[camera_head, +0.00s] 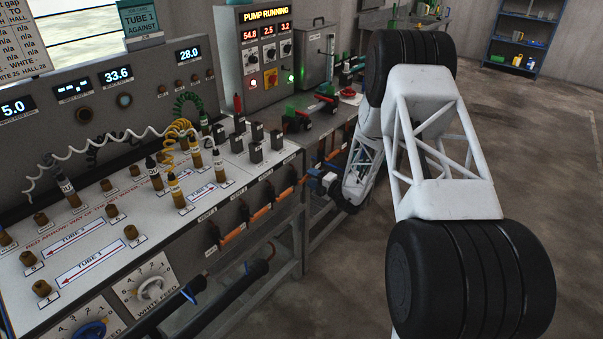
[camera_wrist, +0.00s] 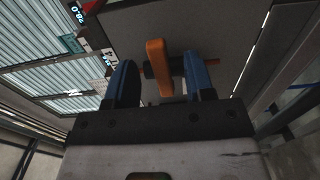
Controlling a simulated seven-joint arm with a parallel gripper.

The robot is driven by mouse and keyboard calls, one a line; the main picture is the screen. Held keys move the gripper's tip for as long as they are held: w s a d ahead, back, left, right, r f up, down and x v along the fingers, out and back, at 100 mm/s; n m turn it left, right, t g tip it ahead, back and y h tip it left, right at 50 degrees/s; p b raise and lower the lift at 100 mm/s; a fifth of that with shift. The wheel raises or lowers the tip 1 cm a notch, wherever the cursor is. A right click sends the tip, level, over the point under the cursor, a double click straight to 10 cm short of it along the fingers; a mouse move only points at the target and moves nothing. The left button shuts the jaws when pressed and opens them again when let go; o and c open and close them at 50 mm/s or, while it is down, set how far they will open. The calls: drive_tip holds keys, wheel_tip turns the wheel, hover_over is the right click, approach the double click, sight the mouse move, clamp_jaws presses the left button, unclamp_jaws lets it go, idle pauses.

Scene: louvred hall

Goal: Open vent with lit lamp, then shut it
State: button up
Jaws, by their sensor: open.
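My gripper (camera_head: 314,174) is at the front face of the bench, at the right end of a row of orange vent handles (camera_head: 233,234). In the wrist view, my gripper (camera_wrist: 161,68) is open, with its two blue fingers apart. An orange handle (camera_wrist: 155,58) stands between them, nearer the left finger, on a dark pivot. I cannot tell whether either finger touches it. Several small dark lamp-like blocks (camera_head: 256,131) stand on the bench top above the handles. I cannot make out a lit one among them.
Coiled leads and brass plugs (camera_head: 178,190) crowd the left of the top. Pipes (camera_head: 240,285) run below the handles. Open floor (camera_head: 575,150) lies to the right.

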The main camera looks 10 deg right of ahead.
drive_tip(key=shift+v, duration=2.55)
drive_tip(key=v, duration=0.7)
drive_tip(key=shift+s+d, duration=0.25)
